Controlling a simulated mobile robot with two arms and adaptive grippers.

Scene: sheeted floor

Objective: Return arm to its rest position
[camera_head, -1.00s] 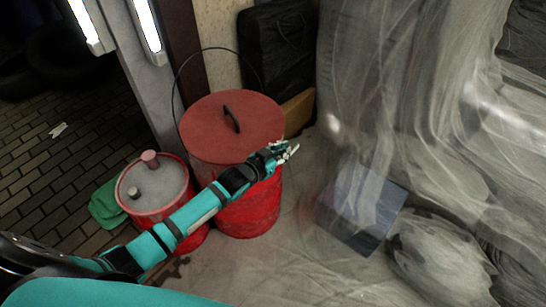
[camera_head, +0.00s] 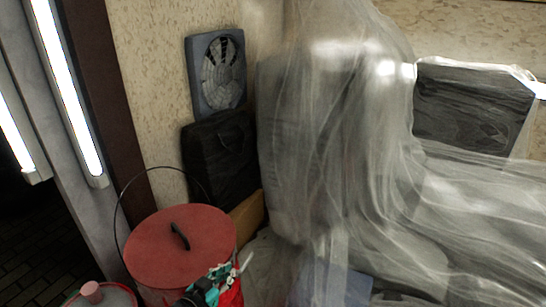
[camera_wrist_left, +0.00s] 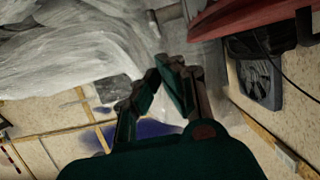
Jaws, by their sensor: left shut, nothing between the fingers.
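My left gripper (camera_head: 222,284) shows at the bottom edge of the head view, in front of the large red bucket (camera_head: 150,270). The rest of its arm is below the picture. In the left wrist view its two dark fingers (camera_wrist_left: 166,76) lean together at the tips, shut with nothing between them. My right gripper is in neither view.
The red lid (camera_head: 180,245) with a black handle covers the bucket. A black case (camera_head: 220,160) and a fan (camera_head: 217,72) are by the wall. Translucent sheeting (camera_head: 350,170) fills the right side, over a bluish box (camera_head: 335,287).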

